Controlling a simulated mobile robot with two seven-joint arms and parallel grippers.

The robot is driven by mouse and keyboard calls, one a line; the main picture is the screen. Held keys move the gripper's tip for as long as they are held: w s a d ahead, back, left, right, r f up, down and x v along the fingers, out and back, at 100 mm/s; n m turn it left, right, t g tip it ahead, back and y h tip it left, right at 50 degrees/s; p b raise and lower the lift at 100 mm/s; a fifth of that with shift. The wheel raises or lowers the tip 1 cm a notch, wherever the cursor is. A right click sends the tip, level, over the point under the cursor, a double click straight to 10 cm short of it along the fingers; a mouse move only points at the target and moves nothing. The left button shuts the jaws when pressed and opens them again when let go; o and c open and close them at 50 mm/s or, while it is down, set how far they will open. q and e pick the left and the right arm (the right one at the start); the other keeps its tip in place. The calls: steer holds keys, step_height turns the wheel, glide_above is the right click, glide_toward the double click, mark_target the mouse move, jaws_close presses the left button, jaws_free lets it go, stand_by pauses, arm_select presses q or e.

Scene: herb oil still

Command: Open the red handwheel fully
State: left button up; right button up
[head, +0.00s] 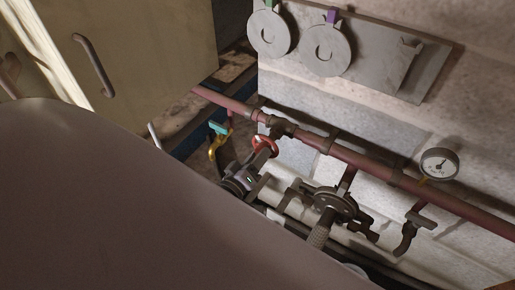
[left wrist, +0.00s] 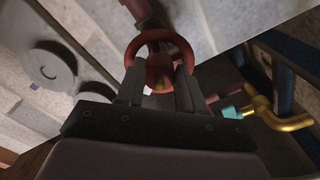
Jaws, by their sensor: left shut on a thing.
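The red handwheel (head: 264,142) sits on the wall pipework near the middle of the head view, partly hidden by my gripper. In the left wrist view the handwheel (left wrist: 160,68) is a red ring with a hub, directly between my fingers. My left gripper (head: 257,160) reaches it from below, and in the left wrist view the gripper (left wrist: 158,82) has one finger on each side of the wheel's near part, shut on it. How far the wheel is turned cannot be told.
A red pipe (head: 360,161) runs along the block wall, with a dark valve wheel (head: 335,203), a pressure gauge (head: 439,164) and a lever valve (head: 408,236). A yellow tap with a teal handle (head: 217,128) is just left of the handwheel. A cabinet (head: 150,50) stands upper left.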

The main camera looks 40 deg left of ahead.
arm_select(q)
steer(key=n+b, duration=0.3)
steer(key=n, duration=0.8)
steer(key=shift+r+n, duration=0.15)
steer(key=shift+n, duration=0.45)
steer(key=o, duration=1)
steer(key=shift+o, duration=0.2)
steer(key=s, duration=0.7)
steer(key=shift+d, duration=0.15)
steer(key=shift+s+d, duration=0.1)
